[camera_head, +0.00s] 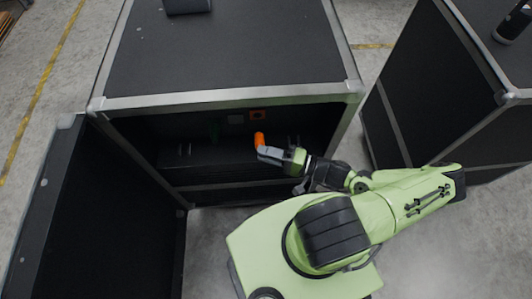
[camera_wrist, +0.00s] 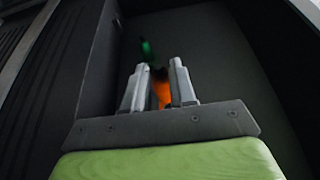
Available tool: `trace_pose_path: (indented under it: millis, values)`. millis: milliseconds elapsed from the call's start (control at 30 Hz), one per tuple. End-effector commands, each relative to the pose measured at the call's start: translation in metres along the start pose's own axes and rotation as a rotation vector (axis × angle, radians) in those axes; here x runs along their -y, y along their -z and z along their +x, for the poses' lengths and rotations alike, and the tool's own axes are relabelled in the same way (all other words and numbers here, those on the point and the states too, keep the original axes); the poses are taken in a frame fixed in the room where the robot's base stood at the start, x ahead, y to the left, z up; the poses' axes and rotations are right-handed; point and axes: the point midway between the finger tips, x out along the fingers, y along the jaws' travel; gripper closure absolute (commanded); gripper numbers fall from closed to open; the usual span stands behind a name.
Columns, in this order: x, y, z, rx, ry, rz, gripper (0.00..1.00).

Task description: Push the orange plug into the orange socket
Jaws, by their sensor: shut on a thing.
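The orange plug (camera_head: 260,139) is in my gripper (camera_head: 266,152), inside the open front of a black case. In the wrist view the plug (camera_wrist: 161,92) shows between the two grey fingers of my gripper (camera_wrist: 160,88), which are shut on it. The orange socket (camera_head: 258,115) is a small square on the case's inner back, near the top edge. The plug is below the socket and apart from it in the head view. The socket cannot be made out in the wrist view.
A grey square (camera_head: 235,119) sits left of the socket. A green thing (camera_head: 214,128) hangs further left and also shows in the wrist view (camera_wrist: 146,50). The black case (camera_head: 225,100) has a metal-edged top. Its open door (camera_head: 75,215) stands at left; another case (camera_head: 420,90) stands at right.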

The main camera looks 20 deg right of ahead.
Motion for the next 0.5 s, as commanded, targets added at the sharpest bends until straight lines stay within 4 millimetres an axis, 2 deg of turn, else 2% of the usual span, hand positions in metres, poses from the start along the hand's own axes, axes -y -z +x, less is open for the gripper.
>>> trace_pose_path:
  millis: [267, 500]
  values:
    - [-0.001, 0.003, 0.001, 0.002, -0.001, -0.001, 1.0]
    - [-0.001, 0.023, 0.01, 0.003, -0.002, -0.002, 1.0]
